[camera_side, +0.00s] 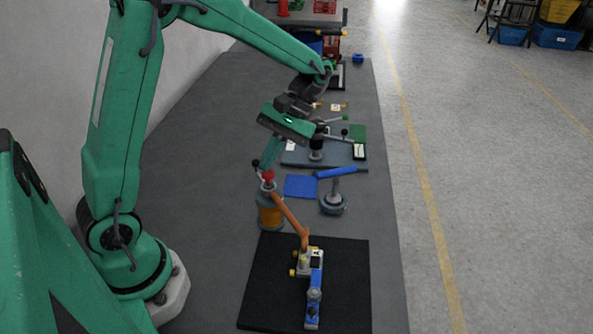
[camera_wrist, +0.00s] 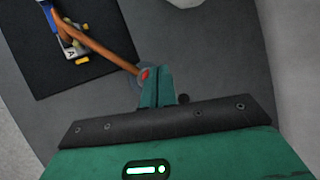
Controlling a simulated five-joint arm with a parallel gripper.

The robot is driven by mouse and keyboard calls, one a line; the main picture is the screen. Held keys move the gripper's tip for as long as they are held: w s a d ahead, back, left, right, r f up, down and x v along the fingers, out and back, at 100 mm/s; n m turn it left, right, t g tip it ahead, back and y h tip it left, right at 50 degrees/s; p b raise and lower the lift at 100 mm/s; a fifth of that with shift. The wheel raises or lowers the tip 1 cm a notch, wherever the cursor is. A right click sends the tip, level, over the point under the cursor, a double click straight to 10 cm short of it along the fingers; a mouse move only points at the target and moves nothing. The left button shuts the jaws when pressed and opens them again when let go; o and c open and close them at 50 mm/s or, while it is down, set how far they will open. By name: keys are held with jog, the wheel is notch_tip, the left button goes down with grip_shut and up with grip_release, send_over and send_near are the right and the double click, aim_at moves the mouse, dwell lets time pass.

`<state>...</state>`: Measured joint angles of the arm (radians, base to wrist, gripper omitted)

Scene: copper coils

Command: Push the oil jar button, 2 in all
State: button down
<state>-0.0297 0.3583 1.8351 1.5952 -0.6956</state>
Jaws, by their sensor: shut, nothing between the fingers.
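The oil jar (camera_side: 270,214) stands on the grey table behind the black mat, with an amber body and a long orange spout (camera_side: 290,215) reaching over the mat. Its red button (camera_side: 267,175) is on top. My gripper (camera_side: 268,166) is shut and empty, pointing down at the button from directly above. In the wrist view the red button (camera_wrist: 145,73) shows just left of my teal fingertips (camera_wrist: 161,69). Whether the fingertips touch the button I cannot tell. Most of the jar's body is hidden below the fingers in the wrist view.
A small assembly with blue and yellow parts (camera_side: 314,275) sits on the black mat (camera_side: 265,290) under the spout end. A blue-handled grey tool (camera_side: 334,202) and a blue square (camera_side: 300,186) lie right of the jar. Fixtures (camera_side: 316,151) stand farther back.

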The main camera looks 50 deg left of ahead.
aim_at(270, 170)
jog(key=shift+f, duration=0.7)
dwell(0.9)
jog(key=shift+r, duration=1.25)
jog(key=shift+r, duration=2.5)
jog(key=s+r+m+t, duration=0.2)
jog(key=s+m+t, duration=0.6)
jog(key=t, duration=0.5)
jog(key=shift+s+d+r, duration=0.25)
jog(key=shift+s+d, duration=0.2)
jog(key=shift+s, duration=0.25)
